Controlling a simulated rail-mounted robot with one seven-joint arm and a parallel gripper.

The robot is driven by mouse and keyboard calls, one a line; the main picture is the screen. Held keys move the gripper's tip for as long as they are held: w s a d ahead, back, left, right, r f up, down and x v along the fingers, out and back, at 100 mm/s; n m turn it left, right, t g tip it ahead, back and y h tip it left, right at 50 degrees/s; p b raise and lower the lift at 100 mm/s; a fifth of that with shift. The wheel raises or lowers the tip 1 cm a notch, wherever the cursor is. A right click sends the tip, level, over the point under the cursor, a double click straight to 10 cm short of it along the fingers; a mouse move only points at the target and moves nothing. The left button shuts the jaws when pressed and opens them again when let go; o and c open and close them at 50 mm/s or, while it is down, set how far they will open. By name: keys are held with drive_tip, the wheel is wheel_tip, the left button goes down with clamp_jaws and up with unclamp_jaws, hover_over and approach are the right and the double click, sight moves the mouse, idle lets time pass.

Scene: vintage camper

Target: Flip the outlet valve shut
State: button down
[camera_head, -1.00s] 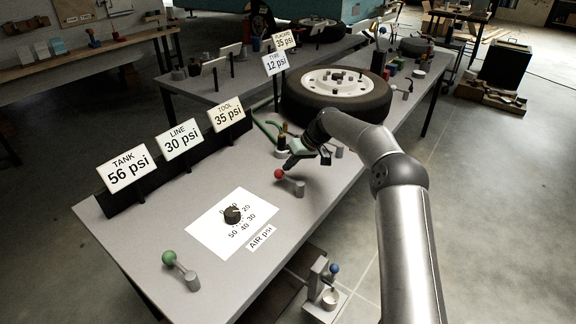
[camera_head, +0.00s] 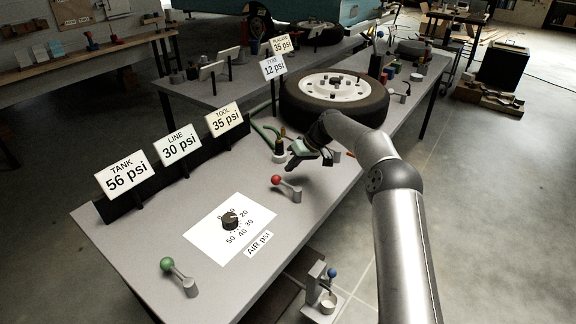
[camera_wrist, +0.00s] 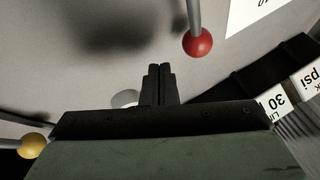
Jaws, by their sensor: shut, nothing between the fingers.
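A lever with a red ball knob (camera_head: 276,180) lies low over the grey bench, its arm running right to a grey pivot post (camera_head: 296,195). A similar lever with a green knob (camera_head: 167,264) is at the near left corner. No label shows which is the outlet valve. My gripper (camera_head: 290,164) is just behind the red knob, apart from it, its fingers pointing down-left. In the wrist view, my gripper (camera_wrist: 159,84) is shut and empty; the red knob (camera_wrist: 198,42) is ahead and right. A yellow knob (camera_wrist: 33,145) shows at the left edge.
A dial (camera_head: 231,221) marked AIR psi sits on a white sheet. Signs stand along the bench's far left edge: TANK (camera_head: 125,172) 56, LINE 30 and TOOL 35 psi. A wheel (camera_head: 335,97) and green hoses (camera_head: 262,135) are behind my gripper.

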drive_tip(key=w+v, duration=0.2)
drive_tip(key=v, duration=0.8)
drive_tip(key=shift+d+b, duration=0.35)
drive_tip(key=shift+d, duration=0.15)
drive_tip(key=shift+r, duration=0.15)
